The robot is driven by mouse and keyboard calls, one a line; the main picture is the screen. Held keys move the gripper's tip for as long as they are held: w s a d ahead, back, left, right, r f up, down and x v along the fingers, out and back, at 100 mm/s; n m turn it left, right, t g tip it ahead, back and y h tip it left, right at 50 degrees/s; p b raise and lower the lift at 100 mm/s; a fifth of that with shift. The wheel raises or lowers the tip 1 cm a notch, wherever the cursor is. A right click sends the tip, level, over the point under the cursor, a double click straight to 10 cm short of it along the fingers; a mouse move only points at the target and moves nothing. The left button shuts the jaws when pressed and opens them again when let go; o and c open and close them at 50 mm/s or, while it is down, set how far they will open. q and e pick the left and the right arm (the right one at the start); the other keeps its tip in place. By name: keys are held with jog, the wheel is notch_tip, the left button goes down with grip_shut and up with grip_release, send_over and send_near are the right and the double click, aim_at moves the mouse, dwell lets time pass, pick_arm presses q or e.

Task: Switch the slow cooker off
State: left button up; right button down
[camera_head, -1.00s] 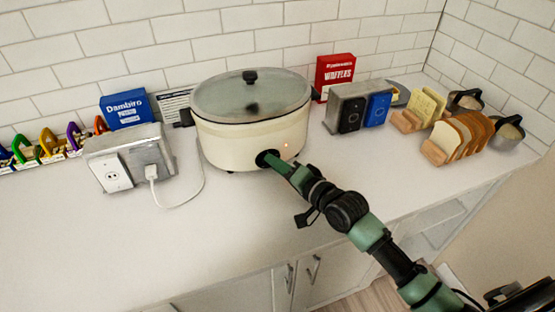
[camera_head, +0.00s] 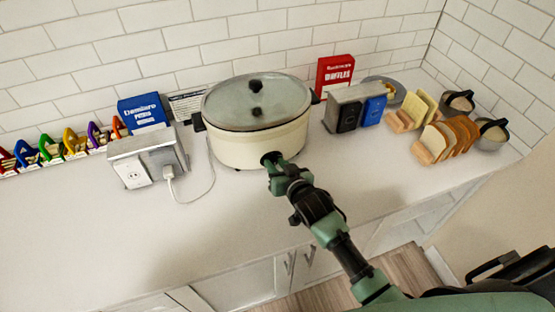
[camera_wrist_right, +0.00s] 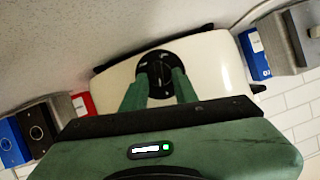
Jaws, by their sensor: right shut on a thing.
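The cream slow cooker (camera_head: 232,150) with a glass lid (camera_head: 258,96) stands on the counter against the tiled wall. Its round black dial is on the front face and shows clearly in the right wrist view (camera_wrist_right: 158,74). My right gripper (camera_head: 272,161) reaches the front of the cooker. In the wrist view its two green fingers (camera_wrist_right: 158,90) are shut on the dial, one on each side. The dial's markings are too small to read. In the head view the gripper hides most of the dial. My left gripper is not in view.
An outlet box (camera_head: 150,158) with a white plug and cord stands left of the cooker. A blue box (camera_head: 142,112) and a red box (camera_head: 335,74) stand behind. The front counter is clear.

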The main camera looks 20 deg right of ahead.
jog(key=shift+a+n+h, duration=0.15)
jog(key=shift+n+h, duration=0.45)
jog(key=shift+n, duration=0.1)
jog(key=c, duration=1.1)
grip_release()
jog(key=b+v, duration=0.1)
jog(key=v, duration=0.6)
jog(key=shift+s, duration=0.1)
jog(key=shift+s+r, duration=0.15)
jog(key=shift+s, duration=0.1)
